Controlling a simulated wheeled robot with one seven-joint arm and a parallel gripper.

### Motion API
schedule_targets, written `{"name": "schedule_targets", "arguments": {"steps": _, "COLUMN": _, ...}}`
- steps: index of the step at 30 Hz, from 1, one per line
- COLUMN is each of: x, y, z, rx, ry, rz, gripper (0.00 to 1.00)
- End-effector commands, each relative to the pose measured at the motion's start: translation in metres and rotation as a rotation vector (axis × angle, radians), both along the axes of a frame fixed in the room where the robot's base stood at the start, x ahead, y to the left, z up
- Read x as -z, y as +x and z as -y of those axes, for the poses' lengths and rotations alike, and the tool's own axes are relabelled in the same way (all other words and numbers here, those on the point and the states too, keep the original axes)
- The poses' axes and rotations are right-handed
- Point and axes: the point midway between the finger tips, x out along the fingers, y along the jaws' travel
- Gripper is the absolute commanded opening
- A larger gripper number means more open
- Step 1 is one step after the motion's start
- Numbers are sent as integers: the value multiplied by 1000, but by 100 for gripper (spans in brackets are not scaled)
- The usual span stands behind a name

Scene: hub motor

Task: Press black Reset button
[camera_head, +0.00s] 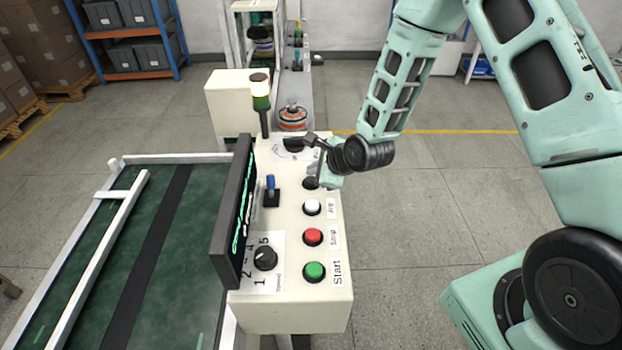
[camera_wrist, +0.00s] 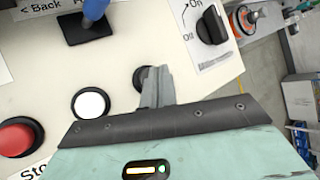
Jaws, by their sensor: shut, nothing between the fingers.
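The black Reset button (camera_head: 311,183) is on the white control panel (camera_head: 290,190), beyond the white button. In the wrist view the black button (camera_wrist: 139,77) shows only in part, its right side hidden behind my fingers. My gripper (camera_wrist: 159,78) is shut and empty, with its fingertips over the right side of the button in that view. In the head view my gripper (camera_head: 315,171) is at the panel's right edge by the button. I cannot tell whether the fingertips touch it.
White (camera_head: 312,207), red (camera_head: 313,237) and green (camera_head: 314,271) buttons line the panel's right side. An On/Off knob (camera_wrist: 211,26), a blue-tipped lever (camera_head: 271,186), a dark screen (camera_head: 235,212) and a signal light (camera_head: 261,100) are close by. A green conveyor (camera_head: 130,260) is to the left.

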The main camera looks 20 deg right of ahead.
Motion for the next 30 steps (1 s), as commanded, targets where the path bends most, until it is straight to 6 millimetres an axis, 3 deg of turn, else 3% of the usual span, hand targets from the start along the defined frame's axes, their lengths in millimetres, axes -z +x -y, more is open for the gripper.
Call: {"name": "schedule_targets", "arguments": {"steps": 30, "x": 12, "y": 0, "z": 0, "rx": 0, "ry": 0, "rz": 0, "gripper": 0}}
